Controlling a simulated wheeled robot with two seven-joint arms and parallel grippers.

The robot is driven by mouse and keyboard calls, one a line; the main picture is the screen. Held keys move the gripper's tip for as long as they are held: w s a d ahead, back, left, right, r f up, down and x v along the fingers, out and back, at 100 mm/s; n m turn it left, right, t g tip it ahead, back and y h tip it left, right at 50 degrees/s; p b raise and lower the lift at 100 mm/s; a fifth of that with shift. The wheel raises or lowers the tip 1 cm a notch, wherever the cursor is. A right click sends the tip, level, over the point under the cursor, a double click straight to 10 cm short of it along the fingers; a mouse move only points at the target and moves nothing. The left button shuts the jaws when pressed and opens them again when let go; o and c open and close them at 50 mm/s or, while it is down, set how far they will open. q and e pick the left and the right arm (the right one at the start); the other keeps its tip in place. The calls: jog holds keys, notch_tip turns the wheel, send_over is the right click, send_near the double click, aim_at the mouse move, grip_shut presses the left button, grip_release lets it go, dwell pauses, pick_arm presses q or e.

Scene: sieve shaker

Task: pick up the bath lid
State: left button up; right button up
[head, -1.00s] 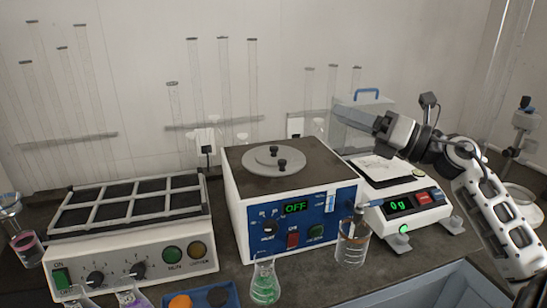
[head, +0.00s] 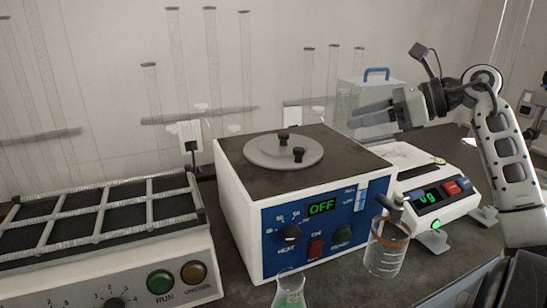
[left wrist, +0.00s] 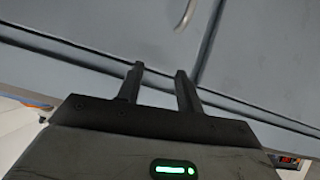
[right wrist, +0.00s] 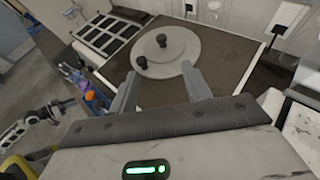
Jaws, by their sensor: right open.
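The bath lid (head: 260,155) is a flat grey disc with black knobs, lying on the dark top of the white and blue water bath (head: 228,190). It also shows in the right wrist view (right wrist: 178,58), just beyond the fingertips. My right gripper (head: 354,117) is open and empty. It is above and to the right of the lid, pointing left, and apart from it. My left gripper (left wrist: 159,72) is out of the head view. In the left wrist view its fingers are apart, with nothing between them, in front of grey-blue cabinet fronts.
A beaker (head: 386,250) and a flask (head: 289,290) stand in front of the bath. A balance (head: 455,200) is at its right, and a framed shaker (head: 100,240) is at its left. A clear box with a blue handle (head: 376,73) and tall tubes stand behind.

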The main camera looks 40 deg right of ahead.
jog(key=shift+w+a+f, duration=0.1)
jog(key=shift+w+f, duration=0.2)
jog(key=shift+f, duration=0.05)
jog(key=p, duration=0.2)
send_near(290, 146)
jog(key=w, duration=0.1)
jog(key=w+a, duration=0.2)
jog(key=shift+w+r, duration=0.35)
jog(key=shift+r, duration=0.05)
jog(key=shift+w+a+f, duration=0.15)
jog(key=shift+w+f, duration=0.05)
jog(key=shift+w, duration=0.25)
jog(key=p+x, duration=0.1)
jog(key=x, duration=0.2)
jog(key=shift+w, duration=0.25)
jog(key=shift+w+a+f+p, duration=0.25)
jog(key=shift+w+f+p, duration=0.1)
jog(key=shift+w+f, duration=0.1)
pick_arm(q)
jog(key=shift+s+a+r, duration=0.1)
jog(key=shift+a+r, duration=0.1)
jog(key=shift+r, duration=0.35)
pick_arm(e)
jog(key=shift+r, duration=0.1)
grip_shut()
